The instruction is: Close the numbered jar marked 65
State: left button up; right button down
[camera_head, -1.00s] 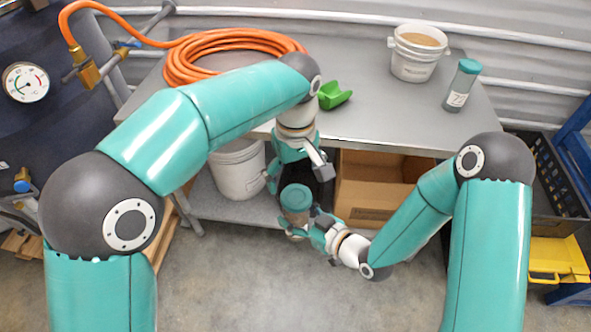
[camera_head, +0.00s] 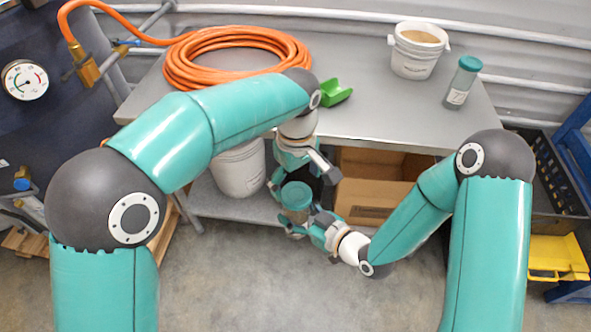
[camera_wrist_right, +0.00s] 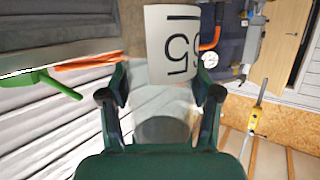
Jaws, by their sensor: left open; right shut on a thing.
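A clear jar (camera_head: 297,214) with a teal lid (camera_head: 296,195) is held upright below the table's front edge. My right gripper (camera_head: 306,222) is shut around its body. My left gripper (camera_head: 300,178) is open, pointing down just above the lid, one finger on each side. Contact with the lid is not clear.
A second teal-lidded jar (camera_head: 461,84) stands on the grey table (camera_head: 370,110) at right, near a white bucket (camera_head: 416,62). A green scoop (camera_head: 335,93) and an orange hose coil (camera_head: 235,57) lie on the table. A lower bucket (camera_head: 240,170) and cardboard box (camera_head: 372,200) sit beneath.

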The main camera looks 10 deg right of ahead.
aim_at(296, 193)
pick_arm(q)
jog(key=shift+f, duration=2.15)
jog(key=c, duration=1.2)
jog(key=m, duration=1.2)
jog(key=shift+m, duration=0.4)
jog(key=m, duration=1.2)
jog(key=shift+w+f, duration=0.1)
jog(key=o, duration=1.3)
